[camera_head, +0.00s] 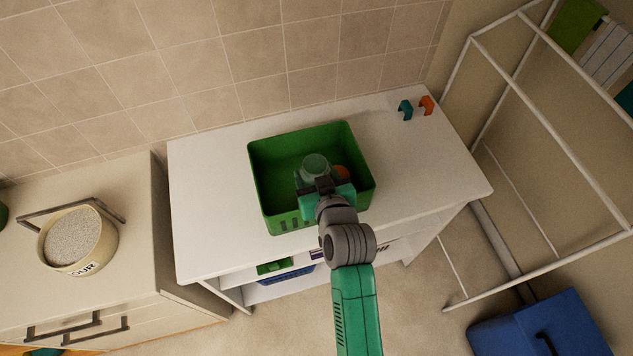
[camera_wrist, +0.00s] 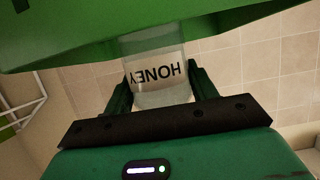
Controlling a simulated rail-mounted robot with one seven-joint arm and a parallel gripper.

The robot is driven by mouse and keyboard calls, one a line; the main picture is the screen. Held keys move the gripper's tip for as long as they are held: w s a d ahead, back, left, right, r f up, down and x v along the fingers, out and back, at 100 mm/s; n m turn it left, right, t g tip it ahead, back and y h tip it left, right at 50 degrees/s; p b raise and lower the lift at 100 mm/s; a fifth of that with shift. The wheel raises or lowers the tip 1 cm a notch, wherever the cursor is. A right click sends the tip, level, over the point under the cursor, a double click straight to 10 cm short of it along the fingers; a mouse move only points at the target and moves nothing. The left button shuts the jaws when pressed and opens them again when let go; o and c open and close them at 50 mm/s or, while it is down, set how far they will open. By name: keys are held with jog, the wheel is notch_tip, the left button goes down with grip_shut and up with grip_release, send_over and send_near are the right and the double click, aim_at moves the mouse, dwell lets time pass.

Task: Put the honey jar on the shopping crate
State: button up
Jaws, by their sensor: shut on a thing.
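The honey jar (camera_head: 315,162) is a pale, see-through jar with a light label reading HONEY, which appears upside down in the wrist view (camera_wrist: 158,73). My gripper (camera_head: 316,182) is shut on the jar, with a finger on each side of it in the wrist view (camera_wrist: 158,88). The green shopping crate (camera_head: 275,218) stands on the white table. In the head view the jar and gripper overlap the crate's opening; I cannot tell the jar's height over its floor. In the wrist view a green crate surface (camera_wrist: 60,40) spans the top, by the jar's far end.
An orange thing (camera_head: 342,173) shows in the crate beside my gripper. Teal (camera_head: 405,110) and orange (camera_head: 427,105) small items sit at the table's back right. A white rack (camera_head: 510,85) stands to the right. A flour tin (camera_head: 78,240) is on the left cupboard.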

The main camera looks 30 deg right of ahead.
jog(key=shift+f, duration=2)
jog(key=shift+d, duration=0.1)
jog(key=shift+f, duration=0.1)
jog(key=shift+f+b, duration=0.55)
jog(key=o, duration=1.1)
jog(key=shift+r+p, duration=0.4)
jog(key=shift+s+r+p, duration=0.1)
jog(key=shift+r+p, duration=0.55)
jog(key=v, duration=0.4)
jog(key=b+v, duration=0.1)
jog(key=v, duration=0.6)
jog(key=shift+s+f+b, duration=0.2)
jog(key=shift+s+b, duration=0.2)
